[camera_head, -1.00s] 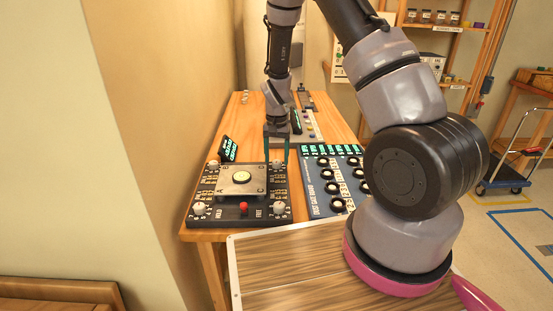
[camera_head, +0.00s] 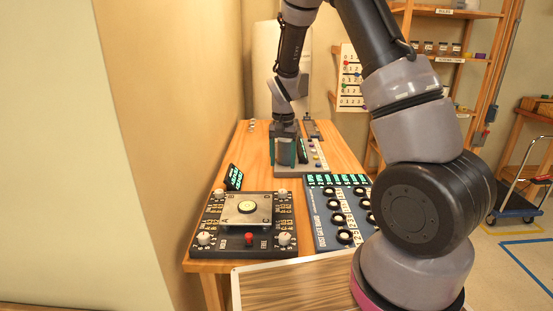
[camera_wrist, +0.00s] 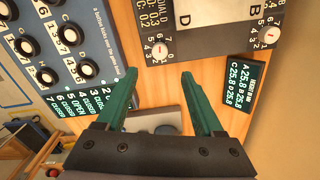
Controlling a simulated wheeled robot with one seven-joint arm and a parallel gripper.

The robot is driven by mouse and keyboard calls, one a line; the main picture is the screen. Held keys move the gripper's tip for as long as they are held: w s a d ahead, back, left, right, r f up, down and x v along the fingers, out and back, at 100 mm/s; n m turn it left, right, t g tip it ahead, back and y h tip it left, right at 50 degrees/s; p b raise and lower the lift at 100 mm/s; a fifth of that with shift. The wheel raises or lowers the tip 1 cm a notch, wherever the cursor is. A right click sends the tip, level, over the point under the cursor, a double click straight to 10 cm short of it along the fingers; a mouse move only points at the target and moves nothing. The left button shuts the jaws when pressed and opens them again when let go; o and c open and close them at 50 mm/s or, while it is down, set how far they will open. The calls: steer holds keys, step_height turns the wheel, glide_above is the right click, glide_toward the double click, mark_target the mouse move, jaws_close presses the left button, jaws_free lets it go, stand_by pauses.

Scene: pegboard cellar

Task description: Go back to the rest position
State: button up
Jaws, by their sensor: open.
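My gripper (camera_head: 284,152) is above the wooden table (camera_head: 256,138), behind the black knob panel in the body camera view. In the wrist view its two green fingers (camera_wrist: 160,95) are spread apart with nothing between them. The black panel (camera_head: 215,240) carries white knobs, a red button and a raised metal plate with a round pale disc. A small black display (camera_head: 234,178) with green digits stands behind it at the left; it also shows in the wrist view (camera_wrist: 239,84).
A blue board (camera_head: 323,222) with several black dials lies right of the black panel. A grey device (camera_head: 318,158) sits behind it, partly hidden by my gripper. A wall is close on the left. Shelves (camera_head: 455,60) and a cart (camera_head: 514,205) stand at the right.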

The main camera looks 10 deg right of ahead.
steer(key=s+d+r+t+y, duration=0.15)
steer(key=s+r, duration=0.25)
steer(key=r, duration=0.6)
steer(key=s+d+r+t+y, duration=0.15)
steer(key=s+r, duration=0.25)
steer(key=r, duration=0.6)
steer(key=s+d+r+t, duration=0.1)
steer(key=s+r+t, duration=0.1)
steer(key=s+r, duration=0.3)
steer(key=s+d+r+n+t+h, duration=0.1)
steer(key=s+r, duration=0.4)
steer(key=s, duration=0.6)
steer(key=shift+s+d+t, duration=0.2)
steer(key=shift+d+t, duration=0.3)
steer(key=shift+t, duration=0.1)
steer(key=shift+r, duration=0.1)
steer(key=shift+c, duration=0.3)
